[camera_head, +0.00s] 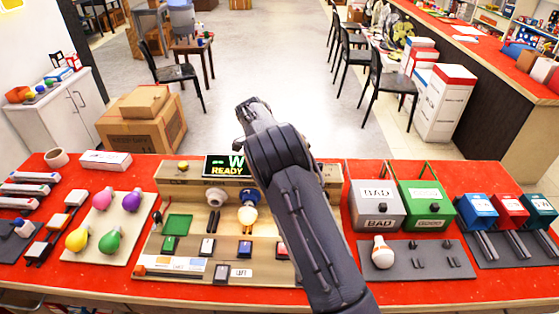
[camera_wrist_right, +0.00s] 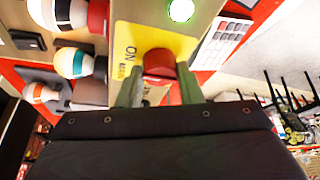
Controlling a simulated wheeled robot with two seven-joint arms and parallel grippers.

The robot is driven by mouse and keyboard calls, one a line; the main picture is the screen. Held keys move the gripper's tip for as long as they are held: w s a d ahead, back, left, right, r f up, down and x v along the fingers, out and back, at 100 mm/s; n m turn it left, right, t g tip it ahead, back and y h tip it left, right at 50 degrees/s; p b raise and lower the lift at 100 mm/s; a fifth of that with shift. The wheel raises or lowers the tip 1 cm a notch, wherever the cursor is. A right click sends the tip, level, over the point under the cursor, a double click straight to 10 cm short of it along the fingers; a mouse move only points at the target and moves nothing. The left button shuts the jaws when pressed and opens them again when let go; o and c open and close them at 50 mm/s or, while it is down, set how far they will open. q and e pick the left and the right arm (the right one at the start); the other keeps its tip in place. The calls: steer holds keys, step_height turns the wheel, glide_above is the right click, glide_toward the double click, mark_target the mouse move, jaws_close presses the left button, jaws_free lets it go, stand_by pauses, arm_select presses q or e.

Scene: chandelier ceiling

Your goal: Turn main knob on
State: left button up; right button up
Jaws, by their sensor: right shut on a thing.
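The main knob (camera_wrist_right: 159,62) is red and sits on a yellow plate (camera_wrist_right: 128,42) marked "ON" and "MAIN" in the right wrist view. My right gripper (camera_wrist_right: 160,82) has its two greenish fingers closed on either side of the knob. A round light (camera_wrist_right: 181,10) near the plate glows green. In the head view my right arm reaches over the wooden test board and hides the knob and its fingertips. A small display (camera_head: 226,167) at the back of the board reads "READY", partly covered by my arm. My left gripper is not in view.
The red table (camera_head: 90,275) holds several coloured bulbs on a pad (camera_head: 127,207) at left. A grey "BAD" box (camera_head: 376,208) and a green "GOOD" box (camera_head: 425,205) stand right of my arm.

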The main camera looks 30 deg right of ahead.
steer(key=o, duration=1)
steer(key=shift+c, duration=0.2)
steer(key=b+v, duration=0.1)
steer(key=v, duration=0.6)
steer(key=shift+r, duration=0.35)
steer(key=shift+a, duration=0.1)
